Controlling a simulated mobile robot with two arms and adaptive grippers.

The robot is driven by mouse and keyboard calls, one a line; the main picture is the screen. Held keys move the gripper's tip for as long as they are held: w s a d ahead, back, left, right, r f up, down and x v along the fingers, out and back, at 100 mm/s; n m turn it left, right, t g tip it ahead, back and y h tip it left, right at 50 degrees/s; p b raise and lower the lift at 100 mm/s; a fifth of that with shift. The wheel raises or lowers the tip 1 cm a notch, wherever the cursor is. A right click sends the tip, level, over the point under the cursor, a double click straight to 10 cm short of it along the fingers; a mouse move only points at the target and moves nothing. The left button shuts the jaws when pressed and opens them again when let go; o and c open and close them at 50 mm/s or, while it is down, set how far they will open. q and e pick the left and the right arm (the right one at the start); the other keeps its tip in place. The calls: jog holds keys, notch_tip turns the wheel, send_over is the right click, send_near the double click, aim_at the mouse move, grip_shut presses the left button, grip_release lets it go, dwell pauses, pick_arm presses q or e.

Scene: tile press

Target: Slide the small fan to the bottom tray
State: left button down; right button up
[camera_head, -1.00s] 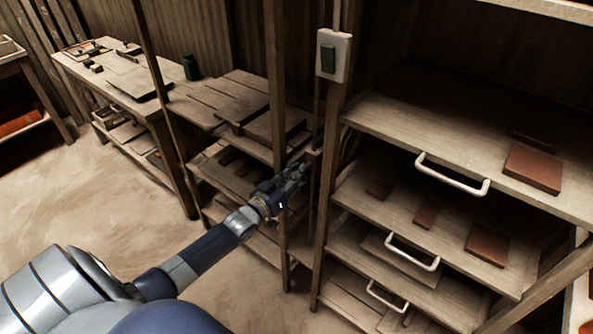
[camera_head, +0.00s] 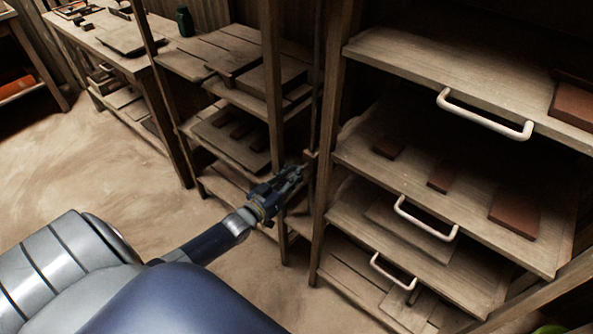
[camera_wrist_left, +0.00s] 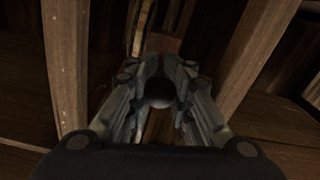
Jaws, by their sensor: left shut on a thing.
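My left gripper (camera_head: 292,178) reaches in from the left to the gap between two wooden posts, beside a dark upright rod (camera_head: 316,95). In the left wrist view the fingers (camera_wrist_left: 160,88) are shut on a small grey rounded thing (camera_wrist_left: 158,96), mostly hidden between them. I cannot tell if this is the small fan; no fan shows clearly. A small reddish-brown block (camera_head: 310,154) is at the rod just past the fingertips; a brown block also shows in the wrist view (camera_wrist_left: 165,43). The bottom tray (camera_head: 350,275) has a white handle (camera_head: 392,272). My right gripper is not in view.
Wooden posts (camera_head: 325,165) and (camera_head: 273,90) stand close on both sides of the left gripper. Shelves on the right hold reddish-brown tiles (camera_head: 515,212) and have protruding white handles (camera_head: 485,115). A workbench (camera_head: 85,40) stands at the back left. The floor at left is clear.

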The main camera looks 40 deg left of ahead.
pick_arm(q)
jog(key=shift+s+d+f, duration=0.1)
jog(key=shift+s+f, duration=0.1)
jog(key=shift+f, duration=0.35)
jog(key=c, duration=1.4)
grip_release()
jog(key=shift+o, duration=0.2)
jog(key=shift+w, duration=0.1)
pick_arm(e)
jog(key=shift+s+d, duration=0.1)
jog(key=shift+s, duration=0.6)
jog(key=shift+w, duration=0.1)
pick_arm(q)
jog(key=shift+r, duration=0.15)
jog(key=s+a, duration=0.1)
jog(key=s, duration=1.1)
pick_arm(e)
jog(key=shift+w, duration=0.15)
